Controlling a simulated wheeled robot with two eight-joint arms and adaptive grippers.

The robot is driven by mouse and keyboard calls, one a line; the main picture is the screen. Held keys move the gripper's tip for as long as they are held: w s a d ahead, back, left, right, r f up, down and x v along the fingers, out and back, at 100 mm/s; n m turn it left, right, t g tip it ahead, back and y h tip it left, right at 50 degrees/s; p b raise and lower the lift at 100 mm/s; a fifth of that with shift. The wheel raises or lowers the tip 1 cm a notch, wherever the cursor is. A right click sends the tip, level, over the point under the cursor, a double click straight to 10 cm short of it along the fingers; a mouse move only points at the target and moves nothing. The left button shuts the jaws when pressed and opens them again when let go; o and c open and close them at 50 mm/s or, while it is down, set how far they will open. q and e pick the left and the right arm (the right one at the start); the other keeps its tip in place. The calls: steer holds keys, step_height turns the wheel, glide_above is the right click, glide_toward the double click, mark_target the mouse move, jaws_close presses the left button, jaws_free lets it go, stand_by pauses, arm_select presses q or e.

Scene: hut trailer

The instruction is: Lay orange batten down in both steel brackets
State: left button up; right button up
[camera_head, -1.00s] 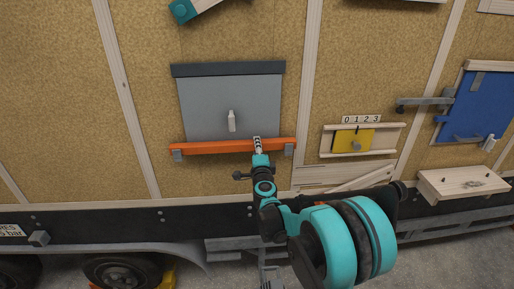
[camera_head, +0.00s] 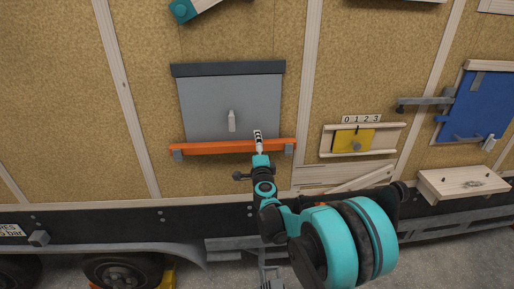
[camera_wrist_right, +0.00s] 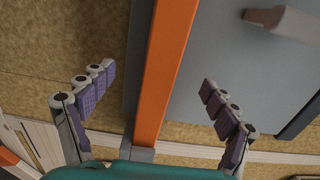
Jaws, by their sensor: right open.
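The orange batten (camera_head: 215,147) lies roughly level across the foot of a grey panel (camera_head: 205,105) on the wall. The left steel bracket (camera_head: 177,155) and right steel bracket (camera_head: 289,150) are at its two ends, and the batten appears to lie in both. How deep it sits is too small to tell. My right gripper (camera_head: 258,135) is at the batten, right of its middle. In the right wrist view, the gripper (camera_wrist_right: 158,82) is open, its fingers apart on either side of the batten (camera_wrist_right: 165,70). One bracket (camera_wrist_right: 143,154) shows at the batten's lower end. My left gripper is out of view.
A pale handle (camera_head: 232,121) sticks out of the grey panel above the batten. To the right are a yellow slider (camera_head: 352,140) in a wooden frame, a blue door (camera_head: 478,105) with latches and a wooden shelf (camera_head: 463,184). The wall left of the batten is clear.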

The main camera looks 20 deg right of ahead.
steer(key=shift+v, duration=1.4)
steer(key=v, duration=0.9)
steer(key=shift+f, duration=0.1)
steer(key=s+a+n+g+y+b, duration=0.25)
steer(key=s+a+n+y, duration=0.6)
steer(key=a+n, duration=0.55)
steer(key=s+d+f+n+g+h, duration=0.1)
steer(key=s+d+f+n+g, duration=0.1)
steer(key=s+f, duration=0.5)
steer(key=s+d+f+n+g+h, duration=0.2)
steer(key=s+f+n+g, duration=0.3)
steer(key=s, duration=0.6)
steer(key=shift+d+f+g+b, duration=0.45)
steer(key=shift+d+f, duration=0.15)
steer(key=shift+f, duration=0.35)
steer(key=shift+s+h, duration=0.15)
steer(key=shift+h, duration=0.1)
